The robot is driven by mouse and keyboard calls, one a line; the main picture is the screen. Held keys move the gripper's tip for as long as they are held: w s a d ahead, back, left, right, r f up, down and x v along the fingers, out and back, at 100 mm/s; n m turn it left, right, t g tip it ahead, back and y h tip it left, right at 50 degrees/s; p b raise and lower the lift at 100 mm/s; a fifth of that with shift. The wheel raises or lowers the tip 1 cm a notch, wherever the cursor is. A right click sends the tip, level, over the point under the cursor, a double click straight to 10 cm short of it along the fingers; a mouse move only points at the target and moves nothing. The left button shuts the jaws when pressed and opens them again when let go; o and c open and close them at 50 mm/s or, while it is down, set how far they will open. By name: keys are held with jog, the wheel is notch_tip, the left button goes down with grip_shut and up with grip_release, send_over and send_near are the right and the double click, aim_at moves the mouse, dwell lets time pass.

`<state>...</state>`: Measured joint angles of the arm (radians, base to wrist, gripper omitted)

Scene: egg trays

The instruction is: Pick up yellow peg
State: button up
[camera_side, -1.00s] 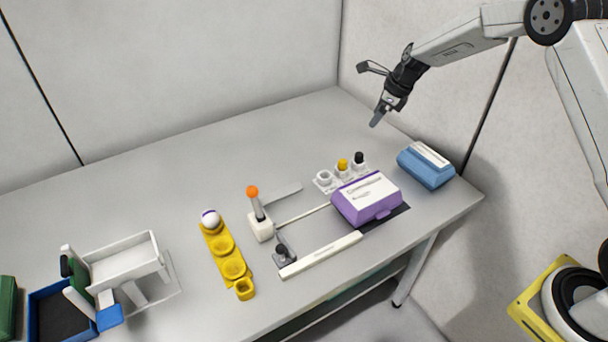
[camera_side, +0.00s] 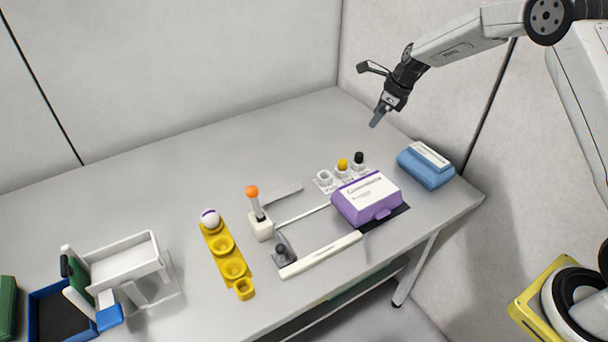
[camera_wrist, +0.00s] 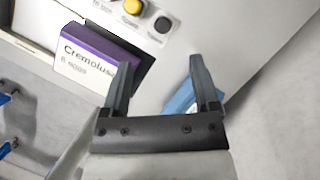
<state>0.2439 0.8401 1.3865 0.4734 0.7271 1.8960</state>
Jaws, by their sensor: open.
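The yellow peg (camera_side: 342,165) stands in the middle of a small white holder (camera_side: 322,186), between an empty white ring on the left and a black peg (camera_side: 359,158) on the right. In the wrist view the yellow peg (camera_wrist: 133,6) shows at the top edge, with the black peg (camera_wrist: 162,25) to its right. My gripper (camera_side: 376,119) is above the table, up and to the right of the pegs in the side view. In the wrist view its two fingers (camera_wrist: 160,75) are apart with nothing between them.
A purple egg carton (camera_side: 367,205) stands just in front of the pegs, and a blue carton (camera_side: 428,168) to their right. An orange-tipped lever (camera_side: 254,204), a yellow tray (camera_side: 228,262) with a white egg and a white stand (camera_side: 130,262) are further left. The table behind the pegs is clear.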

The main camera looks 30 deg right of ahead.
send_over(344, 161)
jog(key=s+d, duration=0.1)
jog(key=s, duration=0.1)
jog(key=shift+w+d+f, duration=0.1)
jog(key=shift+f, duration=2.25)
jog(key=shift+w+d+f, duration=0.1)
jog(key=shift+f, duration=2.2)
jog(key=shift+a, duration=0.1)
jog(key=shift+x, duration=2.55)
grip_shut()
